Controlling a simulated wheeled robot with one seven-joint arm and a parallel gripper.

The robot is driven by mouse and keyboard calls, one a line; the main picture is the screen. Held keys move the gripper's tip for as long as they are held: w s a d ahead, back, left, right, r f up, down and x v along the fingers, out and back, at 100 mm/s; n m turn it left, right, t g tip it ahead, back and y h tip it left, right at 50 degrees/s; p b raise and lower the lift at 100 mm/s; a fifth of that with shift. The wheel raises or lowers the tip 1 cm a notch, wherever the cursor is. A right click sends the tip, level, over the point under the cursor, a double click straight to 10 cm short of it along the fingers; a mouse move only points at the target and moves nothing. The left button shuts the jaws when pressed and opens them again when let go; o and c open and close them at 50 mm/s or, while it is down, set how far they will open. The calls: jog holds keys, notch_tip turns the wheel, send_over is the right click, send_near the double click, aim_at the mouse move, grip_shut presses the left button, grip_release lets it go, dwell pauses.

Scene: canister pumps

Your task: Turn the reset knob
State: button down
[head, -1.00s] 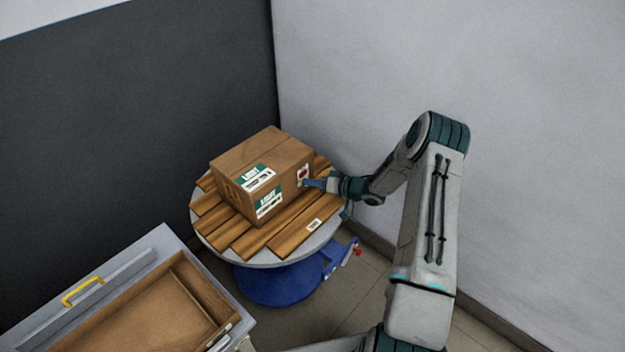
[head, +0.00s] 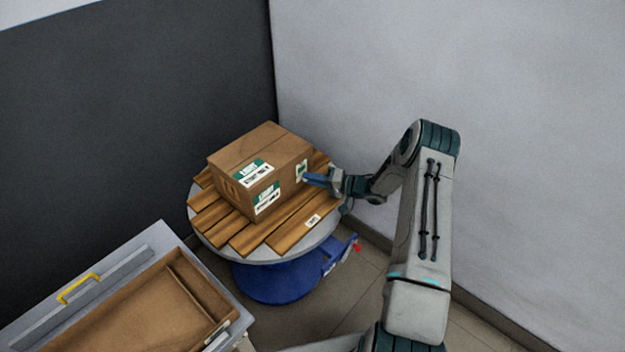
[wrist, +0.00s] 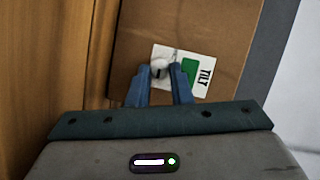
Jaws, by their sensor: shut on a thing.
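The grey reset knob (wrist: 159,68) sits on a white label (wrist: 205,60) marked "TILT" with a green patch, on the side of a brown carton (wrist: 218,18). In the wrist view my gripper's (wrist: 160,75) two blue fingers are on either side of the knob and shut on it. In the head view my gripper (head: 309,179) reaches the right face of the carton (head: 240,152) from the right. The label (head: 301,168) shows green there, and the fingers hide the knob.
The carton rests on wooden slats (head: 290,222) on a round grey turntable (head: 225,250) with a blue base (head: 280,283). A grey-rimmed open box (head: 150,240) with a yellow handle (head: 78,288) stands at the lower left. Walls close in behind and to the right.

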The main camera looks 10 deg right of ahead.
jog(key=c, duration=1.3)
grip_release()
jog(key=v, duration=1.3)
jog(key=shift+s+d+p, duration=0.2)
jog(key=shift+d+p, duration=0.15)
jog(key=shift+r, duration=0.15)
